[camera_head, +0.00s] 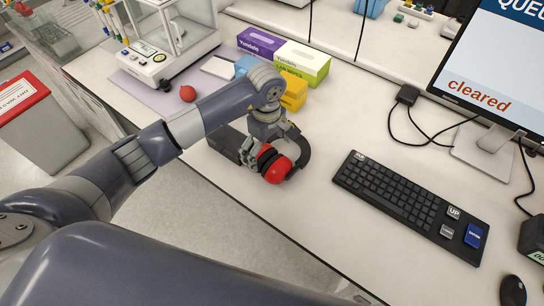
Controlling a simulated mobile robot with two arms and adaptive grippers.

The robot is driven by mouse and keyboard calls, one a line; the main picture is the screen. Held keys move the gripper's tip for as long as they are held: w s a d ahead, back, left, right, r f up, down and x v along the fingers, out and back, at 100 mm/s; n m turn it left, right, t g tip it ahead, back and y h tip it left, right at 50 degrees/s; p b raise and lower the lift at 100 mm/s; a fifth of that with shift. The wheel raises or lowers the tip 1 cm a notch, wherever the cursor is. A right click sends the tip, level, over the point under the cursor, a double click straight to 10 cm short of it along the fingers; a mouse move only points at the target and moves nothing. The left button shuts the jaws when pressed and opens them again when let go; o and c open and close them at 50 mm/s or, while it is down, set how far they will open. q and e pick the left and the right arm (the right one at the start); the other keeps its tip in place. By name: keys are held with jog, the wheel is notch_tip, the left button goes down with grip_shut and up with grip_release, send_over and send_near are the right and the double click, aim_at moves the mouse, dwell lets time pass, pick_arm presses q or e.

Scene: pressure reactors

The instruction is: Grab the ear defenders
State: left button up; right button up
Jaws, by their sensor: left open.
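The ear defenders (278,169), with red cups, black cushions and a dark headband curving up at the right, lie on the white bench near its front edge. My left gripper (267,146) points down right over them. Its jaws are open, with the fingers close around the near cup and band. The gripper and wrist hide part of the ear defenders, and I cannot tell whether the fingers touch them. My right gripper is not in view.
A black keyboard (405,203) and monitor (500,75) stand to the right. Glove boxes (302,62) and a balance (165,45) stand behind. Bare bench lies between gripper and keyboard.

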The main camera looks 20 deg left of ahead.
pick_arm(q)
jog(key=shift+f, duration=0.6)
jog(key=c, duration=1.3)
jog(key=shift+r, duration=0.15)
